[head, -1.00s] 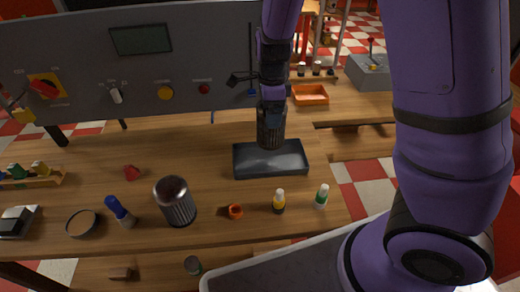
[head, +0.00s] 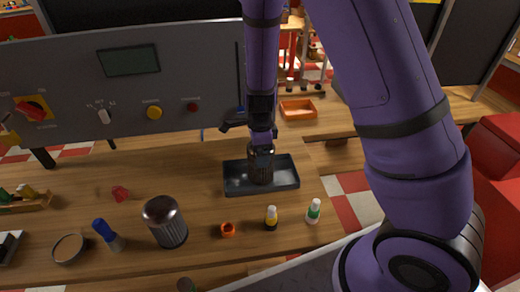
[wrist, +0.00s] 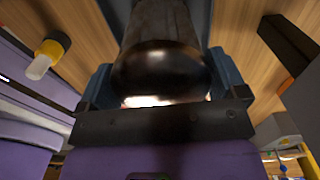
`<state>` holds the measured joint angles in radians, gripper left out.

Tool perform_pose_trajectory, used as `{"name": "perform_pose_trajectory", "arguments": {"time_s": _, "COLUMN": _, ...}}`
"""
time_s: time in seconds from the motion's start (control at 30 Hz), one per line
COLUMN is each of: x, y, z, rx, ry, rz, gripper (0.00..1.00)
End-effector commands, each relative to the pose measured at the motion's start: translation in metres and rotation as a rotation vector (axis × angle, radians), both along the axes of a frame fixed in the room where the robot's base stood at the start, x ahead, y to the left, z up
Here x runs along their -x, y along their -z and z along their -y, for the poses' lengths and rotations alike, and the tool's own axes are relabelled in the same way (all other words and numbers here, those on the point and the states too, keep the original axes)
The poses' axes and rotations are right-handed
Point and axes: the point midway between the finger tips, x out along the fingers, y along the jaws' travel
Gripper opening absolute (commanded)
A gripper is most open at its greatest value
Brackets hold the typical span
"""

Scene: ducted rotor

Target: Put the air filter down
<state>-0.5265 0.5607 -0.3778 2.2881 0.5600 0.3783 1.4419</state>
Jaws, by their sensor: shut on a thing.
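The air filter (head: 261,172) is a dark ribbed cylinder with a shiny cap. It stands about upright over the dark grey tray (head: 236,190), within the tray's outline. I cannot tell for sure whether its bottom touches the tray floor. My gripper (head: 261,146) is shut on its upper end from above. In the wrist view the filter's glossy dark top (wrist: 162,68) sits between the two fingers, and its lower end is hidden.
A similar ribbed silver canister (head: 167,225) stands at the front left. A grey panel (head: 130,75) rises behind.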

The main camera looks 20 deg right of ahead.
Motion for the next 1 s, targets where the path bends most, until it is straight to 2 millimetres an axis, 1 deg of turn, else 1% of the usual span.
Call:
{"name": "perform_pose_trajectory", "arguments": {"time_s": 0.07, "x": 0.0, "y": 0.002, "z": 0.0, "rx": 0.0, "ry": 0.0, "rz": 0.0, "gripper": 0.68}}
{"name": "perform_pose_trajectory", "arguments": {"time_s": 0.1, "x": 0.0, "y": 0.002, "z": 0.0, "rx": 0.0, "ry": 0.0, "rz": 0.0, "gripper": 0.96}}
{"name": "perform_pose_trajectory", "arguments": {"time_s": 0.13, "x": 0.0, "y": 0.002, "z": 0.0, "rx": 0.0, "ry": 0.0, "rz": 0.0, "gripper": 1.0}}
{"name": "perform_pose_trajectory", "arguments": {"time_s": 0.37, "x": 0.0, "y": 0.001, "z": 0.0, "rx": 0.0, "ry": 0.0, "rz": 0.0, "gripper": 1.0}}
{"name": "perform_pose_trajectory", "arguments": {"time_s": 0.47, "x": 0.0, "y": -0.004, "z": -0.001, "rx": -0.001, "ry": 0.0, "rz": 0.001, "gripper": 1.0}}
{"name": "perform_pose_trajectory", "arguments": {"time_s": 0.57, "x": -0.001, "y": -0.017, "z": -0.001, "rx": -0.001, "ry": -0.003, "rz": 0.003, "gripper": 1.0}}
{"name": "perform_pose_trajectory", "arguments": {"time_s": 0.9, "x": -0.001, "y": -0.083, "z": -0.001, "rx": -0.002, "ry": -0.003, "rz": 0.005, "gripper": 1.0}}
{"name": "perform_pose_trajectory", "arguments": {"time_s": 1.0, "x": -0.001, "y": -0.099, "z": -0.001, "rx": -0.001, "ry": -0.002, "rz": 0.003, "gripper": 1.0}}
